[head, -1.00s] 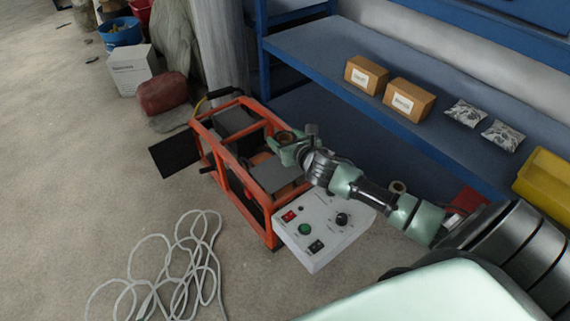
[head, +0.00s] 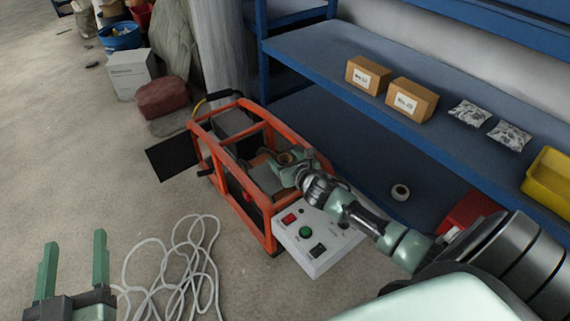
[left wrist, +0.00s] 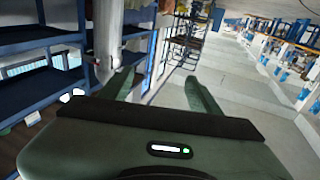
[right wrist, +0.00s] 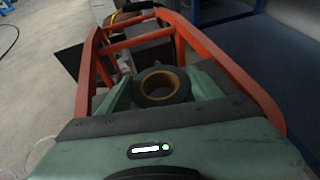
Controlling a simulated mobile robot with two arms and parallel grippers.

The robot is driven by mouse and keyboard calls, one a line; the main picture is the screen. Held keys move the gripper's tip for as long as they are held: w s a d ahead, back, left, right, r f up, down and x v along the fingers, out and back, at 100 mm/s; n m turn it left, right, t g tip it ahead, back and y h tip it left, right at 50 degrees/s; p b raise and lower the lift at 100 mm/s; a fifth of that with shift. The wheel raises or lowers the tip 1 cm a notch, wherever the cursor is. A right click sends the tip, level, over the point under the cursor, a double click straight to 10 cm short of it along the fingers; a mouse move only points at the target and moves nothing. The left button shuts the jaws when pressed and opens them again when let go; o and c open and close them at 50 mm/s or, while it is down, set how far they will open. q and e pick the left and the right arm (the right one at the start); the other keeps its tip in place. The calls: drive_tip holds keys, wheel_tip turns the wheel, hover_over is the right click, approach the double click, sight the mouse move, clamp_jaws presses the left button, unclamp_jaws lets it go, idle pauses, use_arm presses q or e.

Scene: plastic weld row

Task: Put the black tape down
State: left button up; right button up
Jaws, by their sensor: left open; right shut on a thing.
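The black tape (right wrist: 162,87) is a dark roll with a tan core. My right gripper (right wrist: 160,84) is shut on it, one finger on each side. In the head view the tape (head: 286,158) is over the grey top part of the orange-framed machine (head: 262,232). I cannot tell whether the roll touches that surface. My right gripper (head: 288,166) partly hides the roll there. My left gripper (head: 74,247) is open and empty at the lower left, above the floor; its spread fingers (left wrist: 160,86) also show in the left wrist view.
The machine's white control panel (head: 314,246) faces forward. A white cable (head: 190,262) lies coiled on the floor. A blue shelf (head: 330,62) holds two cardboard boxes (head: 410,98), silver packets (head: 470,113) and a yellow bin (head: 550,172).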

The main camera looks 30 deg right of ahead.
drive_tip(key=shift+f, duration=0.45)
use_arm(q)
wheel_tip(320, 180, up, 2)
drive_tip(key=shift+s+d+r+t, duration=0.1)
drive_tip(key=shift+d+r+t, duration=0.05)
drive_tip(key=shift+t, duration=0.55)
use_arm(e)
drive_tip(key=shift+f, duration=0.2)
drive_tip(key=o, duration=1.4)
use_arm(q)
drive_tip(key=shift+r, duration=0.25)
